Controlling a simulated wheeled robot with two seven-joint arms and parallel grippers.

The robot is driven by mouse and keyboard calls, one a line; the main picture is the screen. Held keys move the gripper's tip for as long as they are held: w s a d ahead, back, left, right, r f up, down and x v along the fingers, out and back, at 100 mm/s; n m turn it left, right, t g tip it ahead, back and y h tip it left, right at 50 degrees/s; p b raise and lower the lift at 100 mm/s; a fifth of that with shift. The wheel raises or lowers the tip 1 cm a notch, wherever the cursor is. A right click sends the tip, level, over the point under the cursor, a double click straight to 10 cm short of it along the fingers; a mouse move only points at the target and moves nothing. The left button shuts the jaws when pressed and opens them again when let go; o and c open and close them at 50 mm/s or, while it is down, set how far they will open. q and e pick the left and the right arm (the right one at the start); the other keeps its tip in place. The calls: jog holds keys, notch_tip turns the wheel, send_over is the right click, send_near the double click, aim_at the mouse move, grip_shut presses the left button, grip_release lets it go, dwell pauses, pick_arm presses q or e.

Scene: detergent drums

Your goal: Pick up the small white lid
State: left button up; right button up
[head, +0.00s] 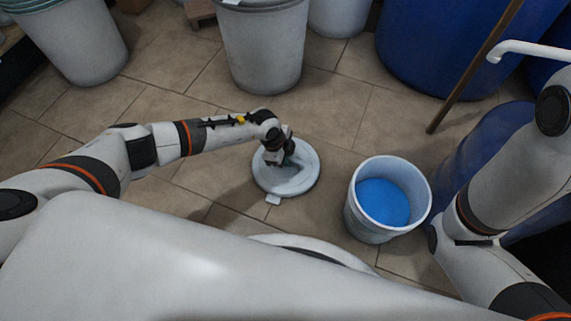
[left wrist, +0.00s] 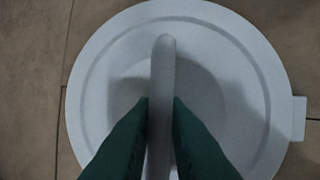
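The small white lid (head: 300,186) is a round disc with a raised bar handle and a small tab on its rim. It appears to lie flat on the tiled floor, in the middle of the head view. In the left wrist view the lid (left wrist: 235,60) fills most of the picture. My left gripper (left wrist: 161,103) reaches down over the lid, its green fingers on both sides of the handle and seemingly touching it. In the head view the left gripper (head: 279,158) covers part of the lid. My right arm is at the right edge; its gripper is not visible.
An open white bucket (head: 357,207) with blue contents stands right of the lid. Grey-white bins (head: 262,50) and a large blue drum (head: 430,50) stand behind. A wooden pole (head: 474,68) leans at the right. The floor around the lid's left side is clear.

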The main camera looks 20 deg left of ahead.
pick_arm(q)
grip_shut()
